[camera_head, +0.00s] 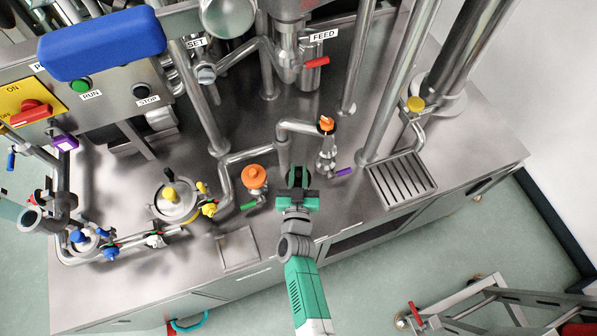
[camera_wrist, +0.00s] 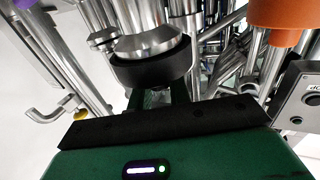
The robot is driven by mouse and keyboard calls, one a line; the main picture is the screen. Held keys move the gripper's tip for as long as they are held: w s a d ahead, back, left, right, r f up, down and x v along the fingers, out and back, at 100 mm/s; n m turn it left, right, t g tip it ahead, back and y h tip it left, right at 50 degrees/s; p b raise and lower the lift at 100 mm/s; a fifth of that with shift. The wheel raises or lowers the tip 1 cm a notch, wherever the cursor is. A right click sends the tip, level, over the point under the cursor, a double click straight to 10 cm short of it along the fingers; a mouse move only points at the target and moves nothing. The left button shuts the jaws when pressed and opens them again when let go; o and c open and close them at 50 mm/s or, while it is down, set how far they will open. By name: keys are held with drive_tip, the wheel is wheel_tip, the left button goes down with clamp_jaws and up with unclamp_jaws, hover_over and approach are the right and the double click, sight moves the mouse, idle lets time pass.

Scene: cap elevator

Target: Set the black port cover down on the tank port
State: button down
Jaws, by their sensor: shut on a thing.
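My gripper (camera_head: 298,182) is over the steel bench, between an orange-topped fitting and a steel fitting with a purple handle. It is shut on the black port cover (camera_wrist: 152,68), a thick dark ring or disc at the fingertips in the wrist view. In the head view the cover shows only as a dark shape at the fingers. A steel conical fitting (camera_wrist: 150,42), apparently the tank port, lies directly against the cover's far side in the upside-down wrist view. I cannot tell whether the cover is seated or just above it. The gripper hides the port from the head view.
The orange-topped fitting (camera_head: 254,177) stands close on the left. The steel fitting with the purple handle (camera_head: 344,171) is close on the right. Pipes and upright columns crowd behind. A drain grate (camera_head: 403,180) lies to the right; bare bench shows nearer the front edge.

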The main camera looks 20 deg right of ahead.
sight(298, 174)
drive_tip(key=shift+f+b, duration=0.5)
drive_tip(key=shift+f, duration=0.05)
drive_tip(key=shift+r, duration=0.2)
drive_tip(key=shift+r+p, duration=0.2)
drive_tip(key=shift+p, duration=0.25)
drive_tip(key=shift+f, duration=0.2)
idle(1.9)
drive_tip(key=shift+r, duration=0.2)
drive_tip(key=shift+r+p, duration=2.9)
drive_tip(key=shift+f, duration=0.1)
